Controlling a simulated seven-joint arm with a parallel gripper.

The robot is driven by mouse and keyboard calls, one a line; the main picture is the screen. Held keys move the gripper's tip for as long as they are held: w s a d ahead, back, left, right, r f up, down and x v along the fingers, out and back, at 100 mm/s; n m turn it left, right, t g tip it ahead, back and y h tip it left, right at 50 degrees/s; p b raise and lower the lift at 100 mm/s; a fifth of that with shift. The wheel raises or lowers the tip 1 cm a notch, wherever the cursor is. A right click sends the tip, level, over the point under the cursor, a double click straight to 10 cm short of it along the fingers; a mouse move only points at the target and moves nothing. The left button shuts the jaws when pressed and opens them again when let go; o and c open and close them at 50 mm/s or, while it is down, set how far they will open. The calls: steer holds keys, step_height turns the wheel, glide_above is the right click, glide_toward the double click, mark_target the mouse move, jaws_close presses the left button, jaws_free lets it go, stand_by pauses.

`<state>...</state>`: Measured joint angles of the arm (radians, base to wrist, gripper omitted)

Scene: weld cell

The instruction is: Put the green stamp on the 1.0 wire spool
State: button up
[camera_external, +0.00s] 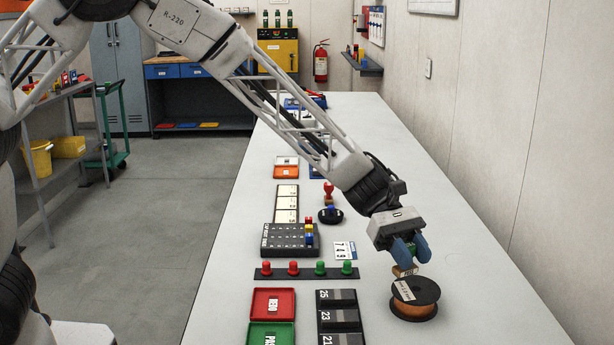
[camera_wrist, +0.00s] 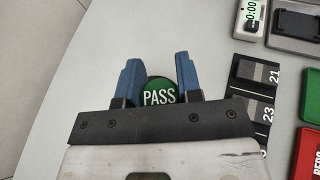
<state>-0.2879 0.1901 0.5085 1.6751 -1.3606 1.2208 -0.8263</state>
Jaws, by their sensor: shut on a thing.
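A green stamp (camera_wrist: 159,92) with "PASS" on its round top sits between the blue fingers of my gripper (camera_wrist: 158,82) in the wrist view. In the external view my gripper (camera_external: 411,249) is shut on the stamp, whose pale brown lower part (camera_external: 403,270) shows below the fingers. The wire spool (camera_external: 414,311) stands on the bench with black flanges and copper-coloured wire. The stamp is directly over the spool's top, near its far side. I cannot tell whether they touch. A white label shows on the spool, its text too small to read. The spool is hidden in the wrist view.
Left of the spool lie a black numbered rack (camera_external: 338,318), a red tray (camera_external: 262,303) and a green tray (camera_external: 256,334). A black strip with red and green knobs (camera_external: 306,271) lies behind them. A red-handled stamp (camera_external: 328,191) stands farther back. The bench right of the spool is clear.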

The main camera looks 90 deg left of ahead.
steer(key=shift+w+a+f, duration=0.1)
steer(key=shift+w+f, duration=0.05)
steer(key=shift+w, duration=1.3)
steer(key=shift+f, duration=1.75)
steer(key=shift+f, duration=0.15)
steer(key=o, duration=0.9)
steer(key=shift+o, duration=0.2)
steer(key=v, duration=1.2)
steer(key=shift+r, duration=0.25)
